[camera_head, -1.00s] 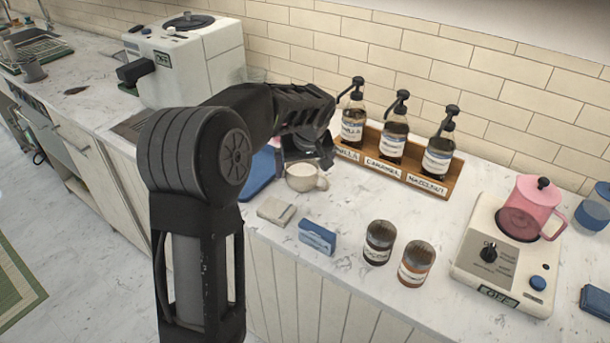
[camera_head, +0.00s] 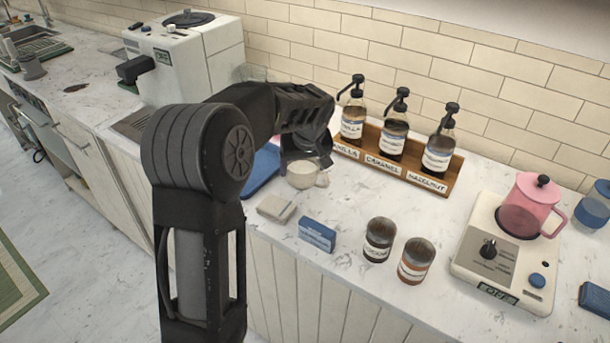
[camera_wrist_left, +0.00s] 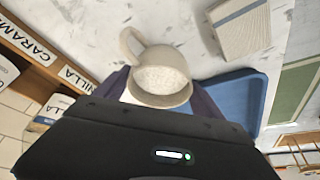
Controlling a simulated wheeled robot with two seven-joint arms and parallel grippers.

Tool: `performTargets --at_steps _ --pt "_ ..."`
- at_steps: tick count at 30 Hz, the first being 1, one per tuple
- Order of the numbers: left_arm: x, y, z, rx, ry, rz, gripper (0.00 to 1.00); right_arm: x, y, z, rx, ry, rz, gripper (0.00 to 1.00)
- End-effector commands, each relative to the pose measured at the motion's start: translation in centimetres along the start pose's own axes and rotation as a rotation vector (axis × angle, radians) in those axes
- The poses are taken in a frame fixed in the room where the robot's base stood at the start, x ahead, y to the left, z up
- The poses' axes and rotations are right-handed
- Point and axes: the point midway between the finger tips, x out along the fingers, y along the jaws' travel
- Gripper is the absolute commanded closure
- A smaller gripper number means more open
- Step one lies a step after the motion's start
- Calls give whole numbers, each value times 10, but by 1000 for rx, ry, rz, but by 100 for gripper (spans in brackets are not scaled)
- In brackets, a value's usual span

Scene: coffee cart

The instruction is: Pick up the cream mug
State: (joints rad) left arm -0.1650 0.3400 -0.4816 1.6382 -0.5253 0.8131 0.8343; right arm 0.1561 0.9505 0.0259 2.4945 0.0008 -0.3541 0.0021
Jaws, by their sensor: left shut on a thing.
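The cream mug (camera_head: 302,175) shows in the head view just below my left gripper (camera_head: 305,158), on the counter or very slightly above it; I cannot tell which. In the left wrist view the mug (camera_wrist_left: 162,78) is upright between the two fingers, its handle toward the upper left. My left gripper (camera_wrist_left: 160,92) is shut on the mug's body. The palm hides part of the near side of the mug. My right gripper is not in view.
A blue tray (camera_head: 262,170) lies left of the mug. A wooden rack (camera_head: 400,172) with several syrup bottles stands behind to the right. A beige box (camera_head: 276,208), a blue box (camera_head: 317,235) and two jars (camera_head: 379,240) (camera_head: 416,261) stand nearer the front edge.

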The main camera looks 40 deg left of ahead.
Motion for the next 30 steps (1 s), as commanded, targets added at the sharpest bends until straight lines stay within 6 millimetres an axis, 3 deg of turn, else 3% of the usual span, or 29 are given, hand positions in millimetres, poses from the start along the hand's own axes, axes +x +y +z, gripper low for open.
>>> performTargets --at_steps 19,30 --pt "0 0 0 0 0 0 79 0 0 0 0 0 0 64" --pt "-8 0 -4 -1 2 2 79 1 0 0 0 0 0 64"
